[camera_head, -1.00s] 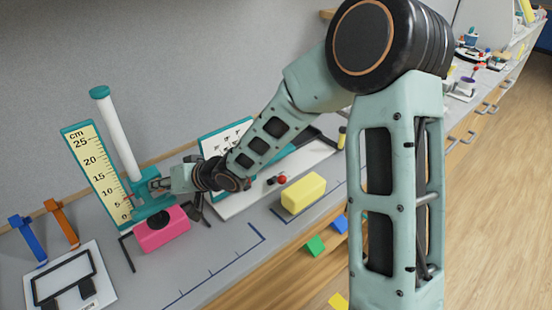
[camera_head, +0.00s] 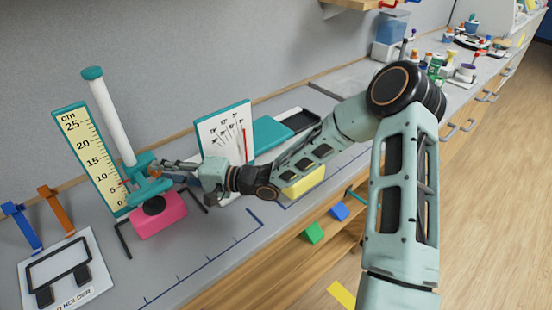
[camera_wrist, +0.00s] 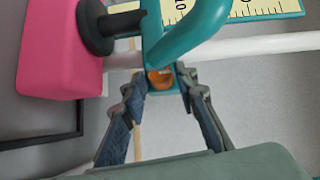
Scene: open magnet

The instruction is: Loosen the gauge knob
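The height gauge stands at the left of the bench, with a white post (camera_head: 112,125), a yellow cm scale (camera_head: 90,150) and a teal slider (camera_head: 148,188) low on it. In the wrist view an orange-brown knob (camera_wrist: 160,78) shows at the edge of the teal slider (camera_wrist: 190,30). It is partly hidden in the head view. My gripper (camera_head: 168,170) is at the slider's right side. In the wrist view my gripper (camera_wrist: 160,84) is open, with its fingertips on either side of the knob; I cannot tell whether they touch it.
A white chart board (camera_head: 222,135) stands close behind my wrist. A yellow block (camera_head: 305,182) lies below my forearm. The bench in front of the pink block is clear.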

